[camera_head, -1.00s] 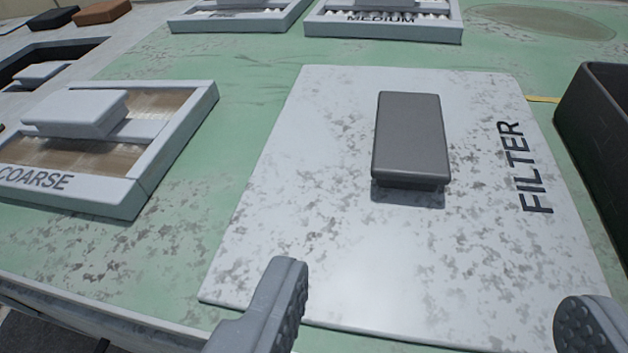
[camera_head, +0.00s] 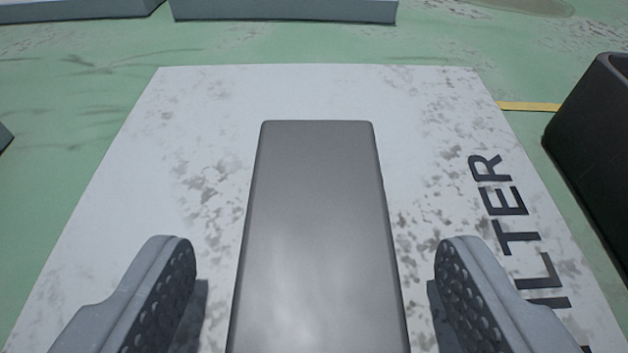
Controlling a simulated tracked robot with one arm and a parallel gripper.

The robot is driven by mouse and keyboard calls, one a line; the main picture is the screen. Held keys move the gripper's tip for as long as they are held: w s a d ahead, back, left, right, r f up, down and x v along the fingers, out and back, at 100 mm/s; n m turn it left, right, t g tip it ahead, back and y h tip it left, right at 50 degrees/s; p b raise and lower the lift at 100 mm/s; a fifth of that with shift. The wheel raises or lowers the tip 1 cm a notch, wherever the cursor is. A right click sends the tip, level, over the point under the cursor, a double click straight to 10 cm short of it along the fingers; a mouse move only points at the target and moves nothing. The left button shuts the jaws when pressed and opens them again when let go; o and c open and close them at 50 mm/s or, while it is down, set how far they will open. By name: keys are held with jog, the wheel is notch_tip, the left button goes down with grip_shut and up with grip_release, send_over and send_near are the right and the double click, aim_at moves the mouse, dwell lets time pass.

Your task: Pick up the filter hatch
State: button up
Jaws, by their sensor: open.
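The filter hatch (camera_head: 150,160) is a flat white panel with grey weathered patches, lying on the green surface. Dark letters on its right side read FILTER, partly cut off at the bottom. A dark grey block handle (camera_head: 316,230) stands up from its middle. My gripper (camera_head: 316,270) is open, with one finger on each side of the handle and a gap on both sides. The near end of the handle and the near edge of the hatch are out of view.
A dark open bin (camera_head: 590,150) stands close to the right of the hatch. Grey frame edges (camera_head: 285,10) lie beyond it at the top. A yellow strip (camera_head: 528,106) marks the green surface (camera_head: 300,45), which is clear between hatch and frames.

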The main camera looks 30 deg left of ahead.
jog(key=shift+w+a+f, duration=0.3)
jog(key=shift+w+a, duration=0.05)
jog(key=shift+w, duration=0.2)
jog(key=c, duration=1.3)
